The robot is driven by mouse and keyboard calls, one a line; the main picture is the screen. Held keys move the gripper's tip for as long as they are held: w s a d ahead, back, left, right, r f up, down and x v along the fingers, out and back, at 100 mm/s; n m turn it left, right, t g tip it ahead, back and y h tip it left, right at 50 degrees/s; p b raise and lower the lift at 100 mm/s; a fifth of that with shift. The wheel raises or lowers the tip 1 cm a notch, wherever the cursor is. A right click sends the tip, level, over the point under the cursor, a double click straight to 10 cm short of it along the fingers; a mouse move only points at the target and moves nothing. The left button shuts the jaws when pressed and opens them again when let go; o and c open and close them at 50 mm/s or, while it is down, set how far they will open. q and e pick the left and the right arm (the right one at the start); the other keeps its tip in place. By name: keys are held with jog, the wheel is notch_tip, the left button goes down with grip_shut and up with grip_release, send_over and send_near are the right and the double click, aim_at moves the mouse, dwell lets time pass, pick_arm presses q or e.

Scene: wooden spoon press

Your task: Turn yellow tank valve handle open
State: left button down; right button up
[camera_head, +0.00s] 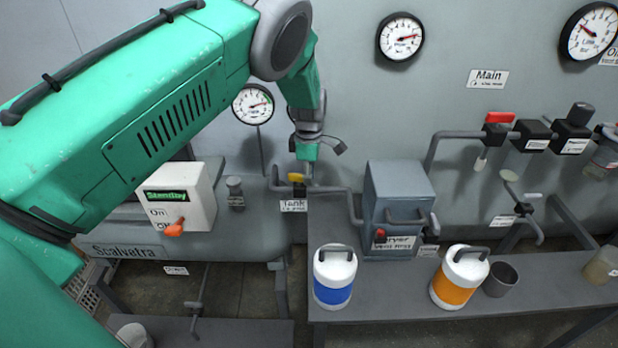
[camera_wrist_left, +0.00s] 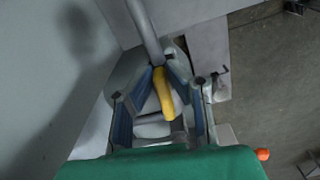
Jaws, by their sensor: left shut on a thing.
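The yellow tank valve handle (camera_head: 296,178) sits on a grey pipe above the "Tank" label (camera_head: 293,205) in the head view. My left gripper (camera_head: 305,170) reaches down to it from above, and the green wrist hides part of the valve. In the left wrist view the yellow handle (camera_wrist_left: 165,95) lies between the fingers of my left gripper (camera_wrist_left: 160,100), which is shut on it. The handle runs lengthwise between the blue finger pads. My right gripper is not in view.
A grey dryer box (camera_head: 398,205) stands right of the valve. A white control box (camera_head: 178,195) with an orange switch is at the left. A blue-banded canister (camera_head: 334,277) and an orange-banded canister (camera_head: 459,278) stand on the grey bench (camera_head: 395,308). Pipes run along the wall.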

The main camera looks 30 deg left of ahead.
pick_arm(q)
jog(key=shift+w+a+n, duration=0.1)
jog(key=shift+w+n, duration=0.1)
jog(key=shift+n, duration=0.6)
jog(key=c, duration=1.8)
grip_release()
jog(key=shift+o, duration=1.1)
jog(key=shift+a+f, duration=0.1)
jog(key=shift+r, duration=0.25)
notch_tip(320, 180, up, 11)
jog(key=shift+r, duration=0.15)
